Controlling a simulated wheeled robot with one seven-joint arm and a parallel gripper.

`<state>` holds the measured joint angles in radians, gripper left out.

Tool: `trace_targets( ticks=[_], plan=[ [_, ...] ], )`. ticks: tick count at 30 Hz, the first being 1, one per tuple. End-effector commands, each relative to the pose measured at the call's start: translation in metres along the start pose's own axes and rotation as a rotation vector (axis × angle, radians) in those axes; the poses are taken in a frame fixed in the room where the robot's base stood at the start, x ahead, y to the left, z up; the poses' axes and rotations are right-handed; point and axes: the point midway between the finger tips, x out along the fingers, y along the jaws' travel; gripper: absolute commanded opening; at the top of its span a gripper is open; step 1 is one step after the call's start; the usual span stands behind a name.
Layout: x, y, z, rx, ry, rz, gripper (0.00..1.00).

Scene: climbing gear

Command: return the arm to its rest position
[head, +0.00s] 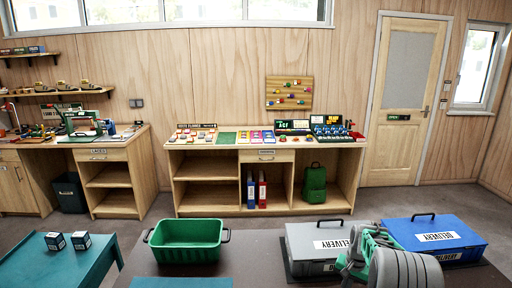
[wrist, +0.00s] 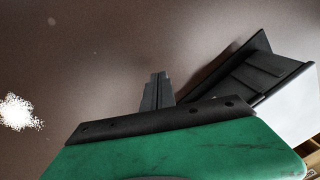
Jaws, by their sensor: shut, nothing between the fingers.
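My gripper (wrist: 157,92) shows in the wrist view with its dark fingers together and nothing between them. Its green housing and black bar fill the bottom of that view. The brown tabletop lies beyond the fingers. In the head view my grey and green arm is at the bottom right, in front of the grey delivery box (head: 312,262) and the blue delivery box (head: 455,232), hiding part of both. I cannot make out the fingertips there.
A green crate (head: 187,253), empty as seen, stands on the dark table (head: 262,262) left of the boxes. Two small dark boxes (head: 68,241) sit on a teal-topped table at left. In the wrist view a dark angular object (wrist: 262,75) is close on the right; I cannot tell what it is.

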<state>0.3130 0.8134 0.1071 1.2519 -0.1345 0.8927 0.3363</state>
Motion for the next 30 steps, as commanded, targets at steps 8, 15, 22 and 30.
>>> trace_targets(
  ticks=[8, 15, 22, 30],
  plan=[
    [-0.060, 0.039, 0.195, -0.311, -0.194, 0.082, 0.00],
    [-0.130, 0.046, 0.307, -0.389, -0.103, 0.096, 0.00],
    [-0.212, 0.010, 0.315, -0.499, 0.201, 0.017, 0.00],
    [-0.238, -0.008, 0.318, -0.553, 0.288, -0.019, 0.00]
  ],
)
